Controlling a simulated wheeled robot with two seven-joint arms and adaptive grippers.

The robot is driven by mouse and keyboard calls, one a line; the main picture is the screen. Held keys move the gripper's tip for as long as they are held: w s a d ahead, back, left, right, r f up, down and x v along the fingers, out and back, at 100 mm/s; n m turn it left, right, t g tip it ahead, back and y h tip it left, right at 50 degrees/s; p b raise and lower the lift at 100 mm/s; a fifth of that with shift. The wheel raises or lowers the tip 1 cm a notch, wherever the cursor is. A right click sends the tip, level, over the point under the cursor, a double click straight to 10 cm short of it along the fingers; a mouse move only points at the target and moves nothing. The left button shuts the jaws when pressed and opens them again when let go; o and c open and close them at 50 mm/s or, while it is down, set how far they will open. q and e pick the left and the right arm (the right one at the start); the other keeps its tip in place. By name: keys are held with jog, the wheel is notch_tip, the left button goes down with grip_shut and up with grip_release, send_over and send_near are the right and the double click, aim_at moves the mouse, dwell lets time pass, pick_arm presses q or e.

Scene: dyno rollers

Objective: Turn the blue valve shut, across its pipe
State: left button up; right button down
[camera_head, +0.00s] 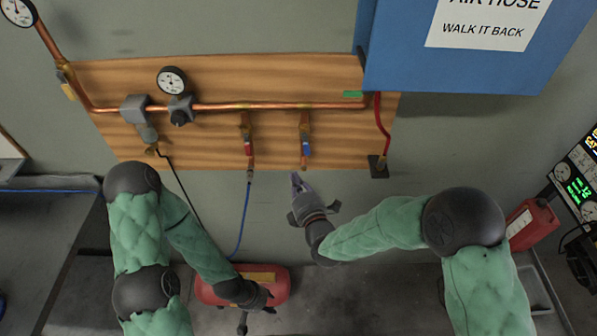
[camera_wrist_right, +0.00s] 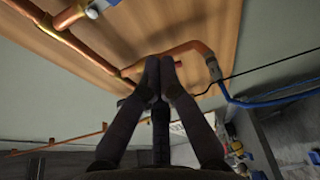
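The blue valve (camera_head: 307,149) is on the right-hand copper drop pipe (camera_head: 304,126) on the wooden board. Its handle lies along the pipe, roughly upright in the head view. My right gripper (camera_head: 296,177) is just below the pipe's lower end, with its fingers pointing up. In the right wrist view its fingertips (camera_wrist_right: 160,66) are together with nothing seen between them; a small blue part shows at the top edge. My left gripper (camera_head: 258,308) hangs low over a red tank (camera_head: 282,284); its fingers are too unclear to read.
A red-handled valve (camera_head: 248,148) with a blue hose (camera_head: 244,215) is on the drop pipe to the left. A blue cabinet (camera_head: 400,65) overhangs the upper right. A red pipe (camera_head: 382,125) runs down the board's right side. A gauge (camera_head: 172,80) and regulator are further left.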

aim_at(306, 144)
jog(key=w+d+p, duration=0.1)
jog(key=w, duration=0.7)
jog(key=shift+w, duration=0.15)
jog(key=shift+d+r, duration=0.1)
jog(key=shift+d, duration=0.1)
dwell(0.3)
